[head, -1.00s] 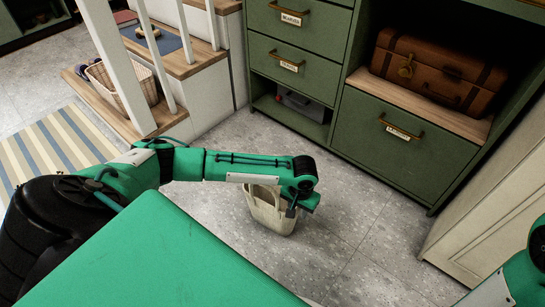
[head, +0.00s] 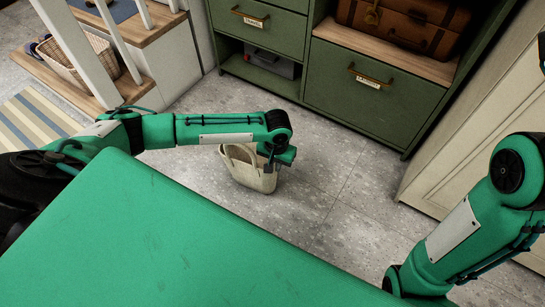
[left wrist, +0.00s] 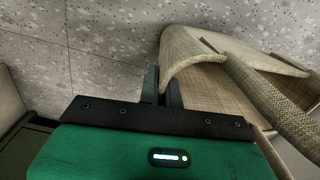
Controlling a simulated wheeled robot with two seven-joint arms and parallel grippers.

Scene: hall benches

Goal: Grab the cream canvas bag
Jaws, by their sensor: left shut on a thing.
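The cream canvas bag (head: 250,172) is upright on or just above the grey floor, under the end of my left arm in the head view. My left gripper (head: 270,165) is at the bag's right upper edge, partly hidden by its own wrist. In the left wrist view the bag (left wrist: 190,50) fills the right side, with its opening and a thick handle showing. The left fingers (left wrist: 161,88) are shut on the bag's rim, one on each side of it. My right arm shows at the right of the head view, but its gripper does not.
A green cabinet (head: 362,110) with brass-handled drawers stands behind the bag, with a brown suitcase (head: 405,22) on its shelf. Wooden steps (head: 85,80) with a wicker basket (head: 75,58) are at the left. A cream panelled door (head: 480,130) is at the right. The floor around the bag is clear.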

